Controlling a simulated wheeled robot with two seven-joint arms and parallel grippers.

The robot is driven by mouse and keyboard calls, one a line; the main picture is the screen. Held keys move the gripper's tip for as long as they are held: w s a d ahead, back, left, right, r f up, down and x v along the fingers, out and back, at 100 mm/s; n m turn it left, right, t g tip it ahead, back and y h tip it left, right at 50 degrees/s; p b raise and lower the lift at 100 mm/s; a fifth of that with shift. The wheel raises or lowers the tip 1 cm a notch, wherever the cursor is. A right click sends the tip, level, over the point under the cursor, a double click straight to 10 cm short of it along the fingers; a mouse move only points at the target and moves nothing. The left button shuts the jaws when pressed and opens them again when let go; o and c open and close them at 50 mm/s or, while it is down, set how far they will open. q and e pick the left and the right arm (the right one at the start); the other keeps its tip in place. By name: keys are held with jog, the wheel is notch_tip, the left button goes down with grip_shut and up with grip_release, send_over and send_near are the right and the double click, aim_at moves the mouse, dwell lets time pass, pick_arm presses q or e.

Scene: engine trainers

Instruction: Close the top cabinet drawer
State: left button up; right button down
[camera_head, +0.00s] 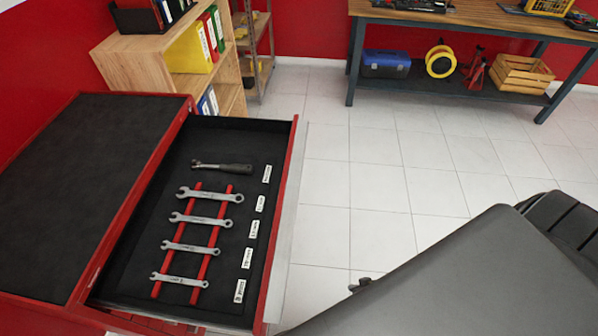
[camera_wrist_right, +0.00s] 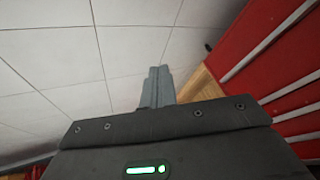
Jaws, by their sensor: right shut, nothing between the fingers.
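The red cabinet (camera_head: 75,160) with a black top stands at the left in the head view. Its top drawer (camera_head: 283,215) is pulled out far to the right, with its inside showing. In it lie several wrenches (camera_head: 206,220) on red rails and a black-handled ratchet (camera_head: 222,167). In the right wrist view, my right gripper (camera_wrist_right: 157,87) is shut and empty, over floor tiles. Red drawer fronts with pale handles (camera_wrist_right: 270,38) show to its right. My left gripper is out of view.
A wooden shelf (camera_head: 140,65) with binders stands behind the cabinet. A workbench (camera_head: 470,18) stands at the back, with a blue toolbox (camera_head: 385,64) and a wooden crate (camera_head: 520,74) beneath. The tiled floor (camera_head: 380,185) right of the drawer is clear.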

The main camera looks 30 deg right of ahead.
jog(key=w+d+r+m+t+y, duration=0.2)
jog(key=w+d+r+t, duration=0.1)
jog(key=w+r, duration=0.55)
jog(key=m+y+b, duration=0.2)
jog(key=m+y, duration=0.1)
jog(key=y, duration=0.8)
send_near(301, 172)
jog(key=d+f, duration=0.4)
jog(key=d, duration=0.1)
jog(key=p+x, duration=0.3)
jog(key=x, duration=1.1)
jog(key=shift+w+t, duration=0.4)
jog(key=shift+f, duration=0.1)
